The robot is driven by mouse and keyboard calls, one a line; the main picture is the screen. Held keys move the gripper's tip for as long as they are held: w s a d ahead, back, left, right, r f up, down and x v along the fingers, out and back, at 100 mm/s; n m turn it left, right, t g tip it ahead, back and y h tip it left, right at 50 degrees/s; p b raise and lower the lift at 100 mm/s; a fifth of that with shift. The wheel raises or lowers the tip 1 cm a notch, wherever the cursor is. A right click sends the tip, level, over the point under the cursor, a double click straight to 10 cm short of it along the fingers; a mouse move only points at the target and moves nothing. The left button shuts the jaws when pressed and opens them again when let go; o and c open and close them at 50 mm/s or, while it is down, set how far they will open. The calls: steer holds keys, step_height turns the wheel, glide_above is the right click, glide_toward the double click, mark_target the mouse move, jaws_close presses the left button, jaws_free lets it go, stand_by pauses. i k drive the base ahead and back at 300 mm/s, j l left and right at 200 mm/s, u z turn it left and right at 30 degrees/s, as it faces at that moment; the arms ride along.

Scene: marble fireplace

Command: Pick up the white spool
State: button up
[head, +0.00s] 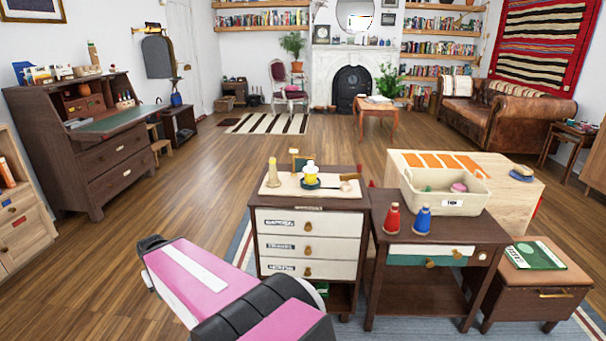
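A red spool (392,219) and a blue spool (422,220) stand upright on the dark side table (438,234) to the right. My pink and black arm crosses the bottom of the head view, in front of the cabinet. My gripper's fingers do not show. Nothing touches the cream-white spool.
A cream bin (446,192) sits behind the blue spool. A stool (538,272) carries a green book (535,253). Wooden floor (180,205) is clear at left.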

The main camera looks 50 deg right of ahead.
mark_target(309, 170)
steer(key=z, duration=1.9)
